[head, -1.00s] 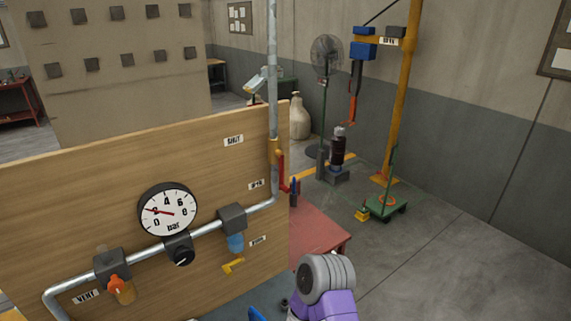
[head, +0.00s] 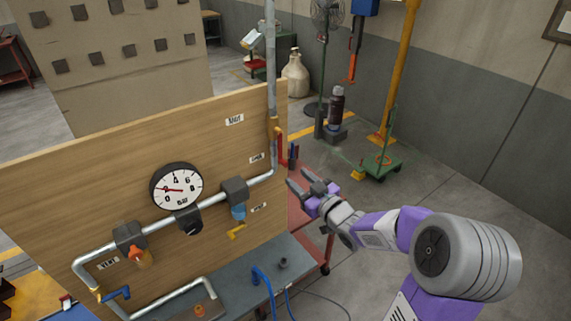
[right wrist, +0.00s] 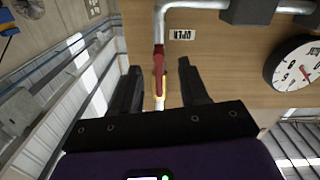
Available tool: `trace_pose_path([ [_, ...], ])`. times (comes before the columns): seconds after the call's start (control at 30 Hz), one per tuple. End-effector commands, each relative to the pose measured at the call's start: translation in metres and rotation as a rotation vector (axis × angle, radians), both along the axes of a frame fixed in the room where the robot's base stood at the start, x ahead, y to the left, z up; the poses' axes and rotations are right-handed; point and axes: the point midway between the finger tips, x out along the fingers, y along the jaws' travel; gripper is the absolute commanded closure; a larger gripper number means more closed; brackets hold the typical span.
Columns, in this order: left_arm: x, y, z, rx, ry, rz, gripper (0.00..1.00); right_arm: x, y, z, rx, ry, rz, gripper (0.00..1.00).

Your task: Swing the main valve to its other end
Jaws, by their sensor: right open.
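The main valve has a yellow body (head: 275,126) on the vertical grey pipe at the board's right edge. Its red lever (head: 280,148) hangs down along the pipe, near the lower label (head: 257,158); the SHUT label (head: 234,120) is higher up. My right gripper (head: 297,178) is open and empty, just right of and below the lever, apart from it. In the right wrist view the red lever (right wrist: 158,58) appears between the two open fingers, beyond their tips. My left gripper is not in view.
A pressure gauge (head: 176,187), a blue-handled valve (head: 238,211) and an orange-handled valve (head: 138,254) sit on the board's pipework. A grey bench (head: 245,268) with a blue hose (head: 264,285) lies below. A red cart (head: 318,208) stands behind my right gripper.

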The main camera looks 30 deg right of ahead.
Motion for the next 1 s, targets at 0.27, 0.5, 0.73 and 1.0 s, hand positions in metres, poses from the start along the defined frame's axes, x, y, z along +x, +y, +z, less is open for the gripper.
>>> trace_pose_path([
  [0.27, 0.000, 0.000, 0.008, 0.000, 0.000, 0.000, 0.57, 0.026, 0.001, 0.010, -0.016, -0.020, 0.007, 0.56],
  [0.5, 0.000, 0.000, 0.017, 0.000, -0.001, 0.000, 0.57, 0.060, 0.003, 0.010, -0.017, -0.019, 0.004, 0.56],
  [0.73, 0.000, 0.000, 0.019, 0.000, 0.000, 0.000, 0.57, 0.073, 0.005, 0.009, -0.017, -0.020, 0.004, 0.56],
  [1.0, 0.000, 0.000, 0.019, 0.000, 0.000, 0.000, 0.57, 0.073, 0.004, 0.008, -0.018, -0.019, 0.003, 0.63],
])
